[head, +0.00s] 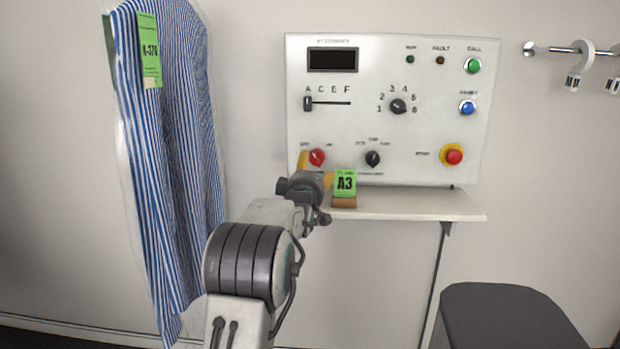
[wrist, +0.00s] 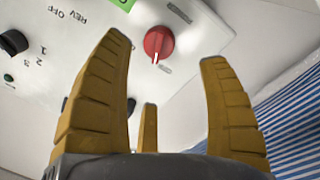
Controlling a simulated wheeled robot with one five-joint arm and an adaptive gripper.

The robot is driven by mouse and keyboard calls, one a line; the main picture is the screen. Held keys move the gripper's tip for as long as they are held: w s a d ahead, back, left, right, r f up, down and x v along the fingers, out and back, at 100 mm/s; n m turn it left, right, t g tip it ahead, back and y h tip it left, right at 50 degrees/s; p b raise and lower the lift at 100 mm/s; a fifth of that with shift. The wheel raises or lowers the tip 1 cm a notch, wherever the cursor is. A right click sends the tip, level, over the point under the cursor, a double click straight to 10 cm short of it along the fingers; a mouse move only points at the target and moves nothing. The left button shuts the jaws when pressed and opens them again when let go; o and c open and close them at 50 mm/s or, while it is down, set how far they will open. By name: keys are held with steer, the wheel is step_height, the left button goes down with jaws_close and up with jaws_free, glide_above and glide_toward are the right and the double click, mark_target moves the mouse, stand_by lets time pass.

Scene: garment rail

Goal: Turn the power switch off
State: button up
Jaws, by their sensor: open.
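The power switch looks to be the red rotary knob (head: 317,157) at the lower left of the white control panel (head: 440,120). In the wrist view the red knob (wrist: 158,40) shows between the two large yellow fingertips, with a space on each side. Its white pointer mark faces down in that view, towards a small grey label; the label's text is too small to read. My gripper (head: 316,170) is open and empty, with its fingers towards the knob. Whether the fingertips reach around the knob or stop short of it, I cannot tell.
A dark selector knob (head: 373,158) sits right of the red one. A striped shirt in clear cover (head: 170,150) hangs at left. A yellow-ringed red button (head: 453,155) is farther right.

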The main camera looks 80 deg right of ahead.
steer(key=shift+a+f, duration=0.1)
steer(key=shift+a, duration=1.4)
steer(key=shift+o, duration=0.2)
